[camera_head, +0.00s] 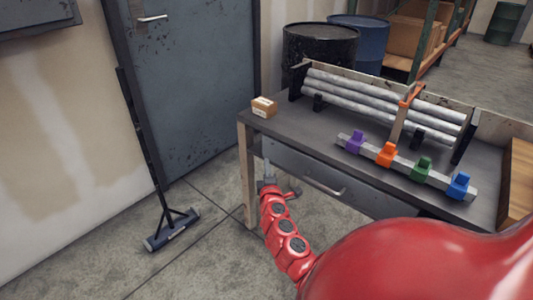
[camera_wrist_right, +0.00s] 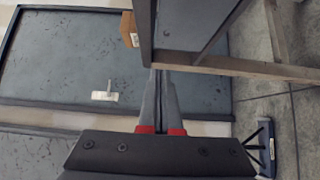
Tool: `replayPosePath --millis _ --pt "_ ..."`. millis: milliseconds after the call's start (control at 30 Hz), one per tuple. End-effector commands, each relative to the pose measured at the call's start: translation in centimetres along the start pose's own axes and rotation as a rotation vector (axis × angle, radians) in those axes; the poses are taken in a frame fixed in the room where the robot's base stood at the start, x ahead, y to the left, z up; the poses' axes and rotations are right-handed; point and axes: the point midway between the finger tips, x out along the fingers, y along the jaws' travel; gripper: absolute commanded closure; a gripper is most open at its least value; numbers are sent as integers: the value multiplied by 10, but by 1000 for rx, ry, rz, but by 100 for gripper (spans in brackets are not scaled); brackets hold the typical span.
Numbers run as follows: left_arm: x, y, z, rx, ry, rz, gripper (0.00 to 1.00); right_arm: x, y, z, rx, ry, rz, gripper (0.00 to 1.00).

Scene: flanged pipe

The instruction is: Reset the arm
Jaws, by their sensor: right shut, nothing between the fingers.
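My right gripper (camera_head: 267,172) is at the end of my red arm, low in front of the table's left front corner in the head view. In the right wrist view its two grey fingers (camera_wrist_right: 160,80) lie together with nothing between them, red at their bases. My left gripper is not in view.
The dark table (camera_head: 290,125) carries racked grey pipes (camera_head: 375,95), a bar with coloured clamps (camera_head: 405,165) and a small box (camera_head: 264,107). A drawer handle (camera_head: 325,187) sits on its front. A push broom (camera_head: 170,228) leans left; floor between is clear.

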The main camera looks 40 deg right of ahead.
Motion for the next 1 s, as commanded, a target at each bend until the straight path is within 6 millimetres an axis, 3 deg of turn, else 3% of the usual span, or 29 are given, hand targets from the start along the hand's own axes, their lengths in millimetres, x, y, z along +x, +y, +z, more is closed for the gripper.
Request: replayPosePath --millis 200,567,667,767,867,900,1000 --pt "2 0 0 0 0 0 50 -20 0 1 -1 -2 0 100" --pt "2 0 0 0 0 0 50 -24 -4 -7 11 22 -5 100" --pt "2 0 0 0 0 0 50 -32 -19 -38 64 124 -23 100" --pt "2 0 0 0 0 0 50 -55 -38 -95 178 318 -50 100" --pt "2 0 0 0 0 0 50 -101 -50 -165 356 571 -70 100" --pt "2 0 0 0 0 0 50 -124 -50 -189 439 673 -73 100" --pt "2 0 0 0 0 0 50 -189 -34 -236 670 923 -54 100"
